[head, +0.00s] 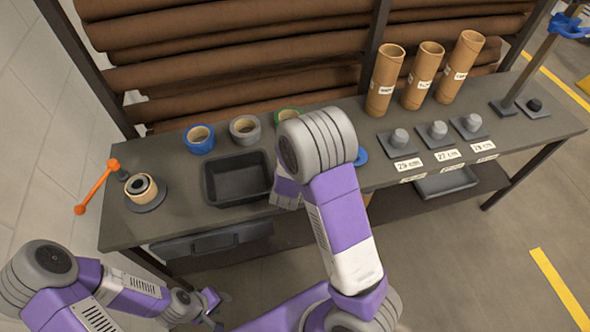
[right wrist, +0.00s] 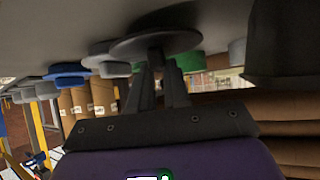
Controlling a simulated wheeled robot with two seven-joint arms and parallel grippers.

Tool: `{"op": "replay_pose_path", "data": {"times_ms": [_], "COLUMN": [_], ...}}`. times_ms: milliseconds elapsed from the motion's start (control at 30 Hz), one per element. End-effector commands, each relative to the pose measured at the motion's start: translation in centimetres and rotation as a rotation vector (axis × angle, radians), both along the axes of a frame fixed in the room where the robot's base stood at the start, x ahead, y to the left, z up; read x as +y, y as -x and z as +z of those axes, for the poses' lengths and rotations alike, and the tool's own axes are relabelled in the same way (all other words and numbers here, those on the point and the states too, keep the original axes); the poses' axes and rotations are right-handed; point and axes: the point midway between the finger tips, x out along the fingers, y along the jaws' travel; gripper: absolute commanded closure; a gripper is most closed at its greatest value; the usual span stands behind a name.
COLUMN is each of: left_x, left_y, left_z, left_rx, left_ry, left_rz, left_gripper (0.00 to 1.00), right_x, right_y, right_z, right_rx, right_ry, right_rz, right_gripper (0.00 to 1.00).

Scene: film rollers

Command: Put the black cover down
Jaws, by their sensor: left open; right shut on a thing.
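The black cover (right wrist: 157,44) is a flat dark disc with a short stem, seen in the right wrist view. My right gripper (right wrist: 158,80) is shut on its stem. The disc is close to the grey bench top; I cannot tell whether they touch. In the head view my right arm hides the cover and most of the right gripper (head: 287,193), which is beside the black tray. My left gripper (head: 215,302) is open and empty, low in front of the bench.
The black tray (head: 212,186) stands on the bench (head: 335,113). Blue (head: 199,139), grey (head: 245,130) and green (head: 286,114) tape rolls stand behind it. An orange-handled spindle (head: 142,188) is at left. Cardboard tubes (head: 424,76) and knobbed plates (head: 438,132) are at right.

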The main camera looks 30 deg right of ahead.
Motion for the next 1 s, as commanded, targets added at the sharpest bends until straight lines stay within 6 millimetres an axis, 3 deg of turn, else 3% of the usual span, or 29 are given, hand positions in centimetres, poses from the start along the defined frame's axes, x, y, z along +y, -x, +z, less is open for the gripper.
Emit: {"op": "replay_pose_path", "data": {"times_ms": [167,200,367,767,1000], "left_x": [0.0,0.0,0.0,0.0,0.0], "left_y": [0.0,0.0,0.0,0.0,0.0], "left_z": [-0.1,-0.1,-0.1,0.2,1.7], "left_rx": [0.000,0.000,0.000,0.000,0.000], "left_ry": [0.000,0.000,0.000,0.000,0.000], "left_rz": [0.000,0.000,0.000,0.000,0.000], "left_gripper": [0.58,0.58,0.58,0.58,0.58], "right_x": [0.0,0.0,0.0,0.5,2.8], "right_y": [0.0,0.0,0.0,0.5,3.6], "right_z": [-0.3,-0.3,-0.2,0.4,3.5], "right_rx": [0.001,0.001,0.001,-0.001,-0.001], "right_ry": [-0.002,-0.003,-0.002,-0.003,-0.003], "right_rz": [-0.001,-0.001,-0.001,0.000,0.003], "right_gripper": [1.00,0.82,0.58,0.58,0.58]}}
